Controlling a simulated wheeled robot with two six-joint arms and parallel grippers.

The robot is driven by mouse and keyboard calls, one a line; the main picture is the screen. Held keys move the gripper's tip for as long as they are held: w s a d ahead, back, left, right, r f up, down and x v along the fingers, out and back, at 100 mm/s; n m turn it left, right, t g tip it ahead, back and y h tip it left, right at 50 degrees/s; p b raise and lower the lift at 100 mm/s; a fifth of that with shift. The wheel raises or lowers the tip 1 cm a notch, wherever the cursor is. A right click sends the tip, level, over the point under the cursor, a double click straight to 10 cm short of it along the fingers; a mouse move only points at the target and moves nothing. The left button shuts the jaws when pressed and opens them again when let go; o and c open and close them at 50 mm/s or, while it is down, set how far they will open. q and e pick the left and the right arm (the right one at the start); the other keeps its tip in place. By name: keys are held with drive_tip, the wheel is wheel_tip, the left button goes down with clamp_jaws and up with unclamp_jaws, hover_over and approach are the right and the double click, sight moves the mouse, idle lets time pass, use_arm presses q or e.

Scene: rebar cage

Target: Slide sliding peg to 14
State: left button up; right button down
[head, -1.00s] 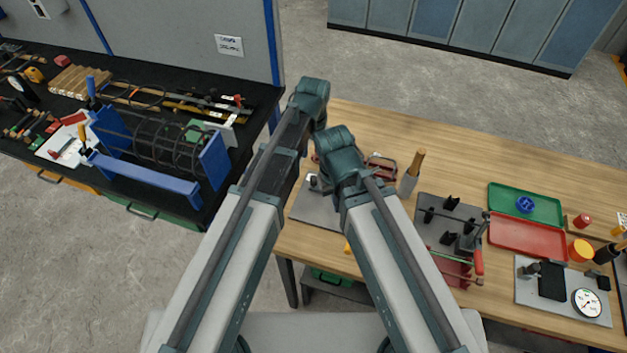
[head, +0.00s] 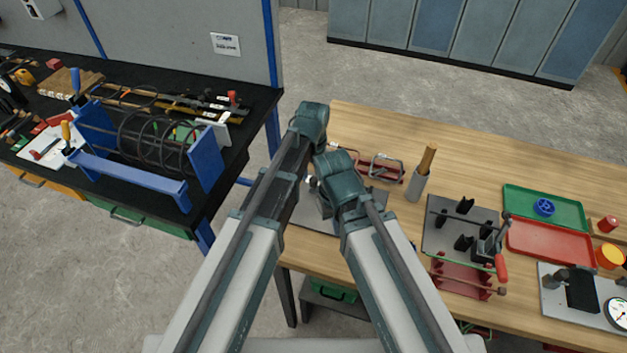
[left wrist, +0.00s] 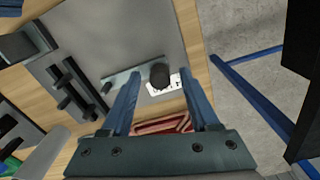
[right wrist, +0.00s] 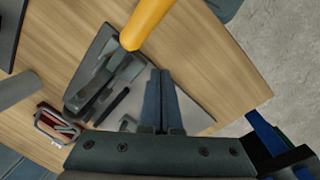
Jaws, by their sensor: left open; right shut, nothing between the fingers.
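In the left wrist view a dark round peg (left wrist: 159,75) stands beside a white strip with dark marks (left wrist: 166,87) on a grey plate (left wrist: 150,32); I take it for the sliding peg. My left gripper (left wrist: 161,73) is open, with its fingers on either side of the peg in the picture; I cannot tell their height above it. My right gripper (right wrist: 160,72) is shut and empty over the grey plate. An orange handle (right wrist: 147,22) rises ahead of it. In the head view my wrists hide both grippers and most of the plate (head: 318,216).
A blue frame with a rebar cage (head: 135,172) stands on the black bench at left. On the wooden table, a grey holder (head: 418,184), a red clamp fixture (head: 460,276), a green tray (head: 572,220) and a red tray (head: 518,245) lie to the right.

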use_arm(q)
clamp_jaws()
idle(1.4)
